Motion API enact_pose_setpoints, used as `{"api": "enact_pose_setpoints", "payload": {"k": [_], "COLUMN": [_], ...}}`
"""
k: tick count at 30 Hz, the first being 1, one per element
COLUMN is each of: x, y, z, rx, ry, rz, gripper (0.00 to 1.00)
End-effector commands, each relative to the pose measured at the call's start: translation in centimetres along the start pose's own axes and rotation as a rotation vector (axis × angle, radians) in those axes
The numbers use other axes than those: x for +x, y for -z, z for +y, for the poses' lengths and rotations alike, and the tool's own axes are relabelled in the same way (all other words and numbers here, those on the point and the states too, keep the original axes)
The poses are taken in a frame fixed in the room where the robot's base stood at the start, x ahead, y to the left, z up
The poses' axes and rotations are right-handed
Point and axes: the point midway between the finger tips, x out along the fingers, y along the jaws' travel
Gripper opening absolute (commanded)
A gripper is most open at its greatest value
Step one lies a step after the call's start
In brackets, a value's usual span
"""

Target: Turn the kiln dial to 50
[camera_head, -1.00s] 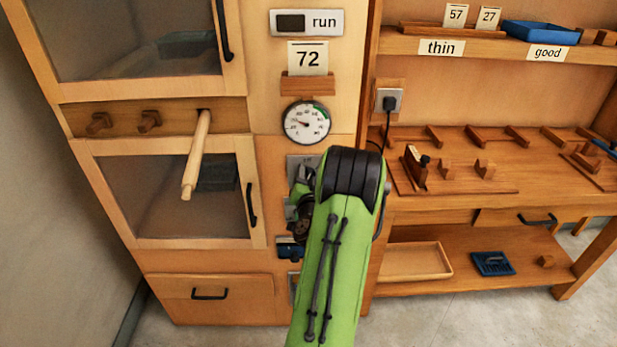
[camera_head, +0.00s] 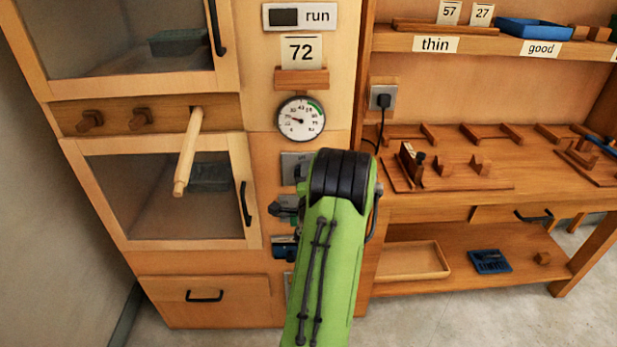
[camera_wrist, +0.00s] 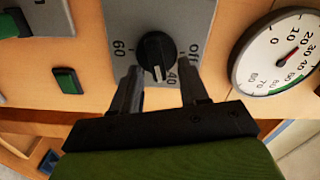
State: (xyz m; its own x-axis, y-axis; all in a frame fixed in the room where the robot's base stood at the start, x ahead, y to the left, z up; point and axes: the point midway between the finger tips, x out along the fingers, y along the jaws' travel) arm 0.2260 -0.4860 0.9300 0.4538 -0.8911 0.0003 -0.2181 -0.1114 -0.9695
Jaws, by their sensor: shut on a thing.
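The kiln dial is a black round knob (camera_wrist: 157,52) with a white mark, on a grey plate (camera_wrist: 180,14) in the wrist view. The plate's legible marks are 60, 40 and off. The white mark points down in the picture, between 60 and 40 and near the 40. My gripper (camera_wrist: 160,72) is shut on the knob, with one dark finger at each side. The fingers and gripper body hide the lower part of the plate. In the head view my green arm covers much of this panel, and the dial's setting cannot be read there.
A round gauge (camera_head: 301,119) with a red needle sits above the panel, below a 72 card (camera_head: 300,51). It is close to my gripper's right in the wrist view. A green button (camera_wrist: 67,80) is to the left. A wooden handle (camera_head: 187,155) sticks out at the left.

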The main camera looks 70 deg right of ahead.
Motion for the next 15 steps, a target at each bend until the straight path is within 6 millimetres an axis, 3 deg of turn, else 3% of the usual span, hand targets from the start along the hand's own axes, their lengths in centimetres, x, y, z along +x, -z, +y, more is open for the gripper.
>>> {"api": "enact_pose_setpoints", "payload": {"k": [15], "x": [-0.02], "y": [-0.16], "z": [1.03], "rx": [0.474], "ry": [-0.003], "rz": [0.002], "gripper": [0.14]}}
